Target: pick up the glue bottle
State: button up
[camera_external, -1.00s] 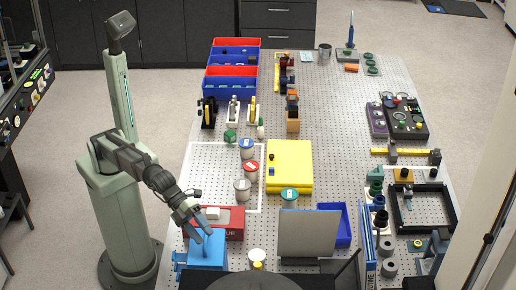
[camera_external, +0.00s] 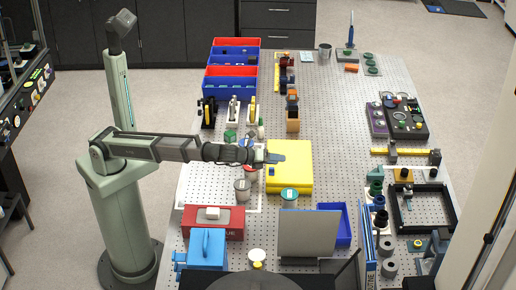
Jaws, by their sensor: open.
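No glue bottle can be told for certain at this size. A small pale upright piece (camera_external: 261,132) beside the green block (camera_external: 230,136) has a bottle-like shape, but I cannot tell what it is. My gripper (camera_external: 277,158) is open, with its blue fingers over the left upper part of the yellow case (camera_external: 296,177). I cannot tell whether the fingers touch the case. They hide a small dark piece seen there earlier; a small blue piece (camera_external: 271,171) still shows just below them.
My arm partly covers several lidded jars, including a grey one (camera_external: 242,190). A green-lidded jar (camera_external: 289,194) stands below the case. An upright grey panel (camera_external: 307,233), red box (camera_external: 214,222) and blue box (camera_external: 207,248) stand nearer. Free perforated table (camera_external: 345,130) lies right of the case.

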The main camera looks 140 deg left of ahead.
jog(key=s+a+f+g+y, duration=0.25)
jog(key=s+a+g, duration=0.25)
jog(key=s+a, duration=1)
jog(key=m+g+y, duration=0.2)
jog(key=g, duration=0.3)
send_over(260, 119)
jog(key=shift+d+f, duration=0.2)
jog(key=shift+f, duration=1.2)
notch_tip(260, 119, down, 3)
jog(key=shift+f, duration=0.1)
jog(key=shift+x, duration=1.1)
jog(key=shift+s+a+f, duration=0.1)
jog(key=shift+s+a, duration=0.05)
jog(key=shift+a, duration=0.25)
grip_shut()
